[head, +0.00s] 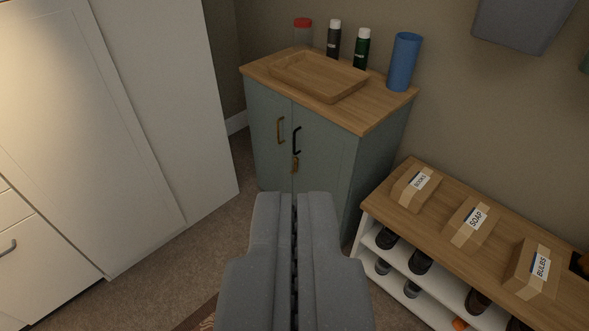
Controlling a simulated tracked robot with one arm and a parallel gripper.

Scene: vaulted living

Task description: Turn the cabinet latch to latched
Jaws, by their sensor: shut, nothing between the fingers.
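The cabinet (328,147) is grey-green with two doors and a wooden top, and stands ahead of me near the wall. Its doors look closed. A brass handle (280,130) is on the left door and a black handle (297,140) on the right one. The small brass latch (295,165) sits just below the black handle by the door seam. It looks roughly upright, but it is too small to tell its exact turn. My gripper (294,196) is shut and empty, in front of and below the latch in the picture, apart from the cabinet.
On the cabinet top are a wooden tray (318,78), a blue cylinder (404,62) and several bottles. A shoe bench (417,241) with labelled boxes stands close at the right. A white wardrobe (124,120) is at the left. Carpet between them is clear.

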